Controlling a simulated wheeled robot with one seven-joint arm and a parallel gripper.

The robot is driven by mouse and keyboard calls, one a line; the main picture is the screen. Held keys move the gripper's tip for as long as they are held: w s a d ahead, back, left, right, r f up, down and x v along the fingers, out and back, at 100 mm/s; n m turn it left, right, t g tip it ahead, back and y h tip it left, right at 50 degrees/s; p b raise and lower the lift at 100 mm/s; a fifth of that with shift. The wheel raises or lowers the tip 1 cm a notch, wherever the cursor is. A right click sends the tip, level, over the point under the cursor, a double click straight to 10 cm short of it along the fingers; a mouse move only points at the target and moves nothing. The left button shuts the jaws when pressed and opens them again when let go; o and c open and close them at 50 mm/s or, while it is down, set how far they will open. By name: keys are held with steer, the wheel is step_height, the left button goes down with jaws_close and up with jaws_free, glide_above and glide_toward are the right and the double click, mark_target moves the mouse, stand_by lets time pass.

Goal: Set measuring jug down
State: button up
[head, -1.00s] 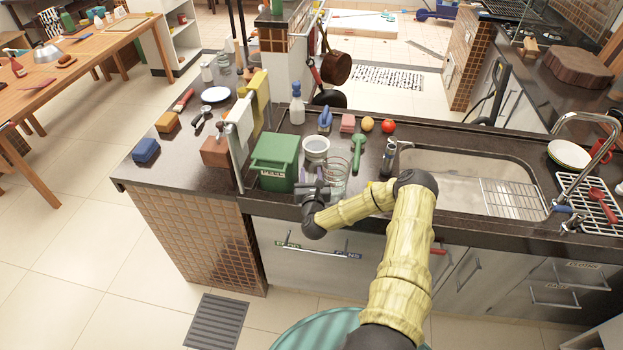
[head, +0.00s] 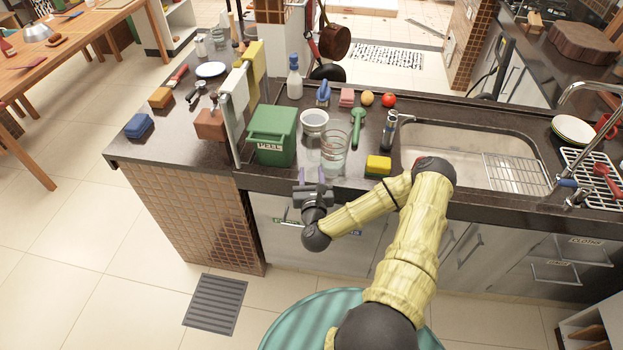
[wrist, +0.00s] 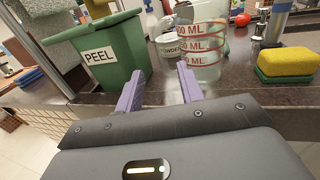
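The clear glass measuring jug (head: 334,158) stands upright on the dark counter near its front edge. In the wrist view it shows red ML markings (wrist: 204,58), just beyond the right finger. My gripper (head: 314,177) is in front of the counter's front edge, to the left of the jug. Its two purple fingers (wrist: 158,88) are spread apart with nothing between them. The fingers look clear of the jug, though the right fingertip overlaps the jug's lower left side in the wrist view.
A green PEEL bin (head: 272,136) stands left of the jug. A white cup-like container (head: 314,122) is behind it. A yellow and green sponge (head: 378,166) lies to the right, before the sink (head: 470,150). A green spoon (head: 358,126) lies behind the jug.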

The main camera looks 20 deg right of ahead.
steer(key=shift+s, duration=0.15)
stand_by(0.4)
steer(key=s+a+n+g+y, duration=0.2)
steer(key=a+n+g+y, duration=0.75)
steer(key=n, duration=1.55)
steer(key=s+a+r+n+g+h, duration=0.2)
steer(key=s+r+n+g+h, duration=0.1)
steer(key=s+r+n, duration=1.2)
steer(key=s+g, duration=0.1)
steer(key=s, duration=0.2)
steer(key=shift+a+r+g, duration=0.25)
steer(key=shift+r+g, duration=0.1)
steer(key=shift+r, duration=0.05)
steer(key=shift+s, duration=0.1)
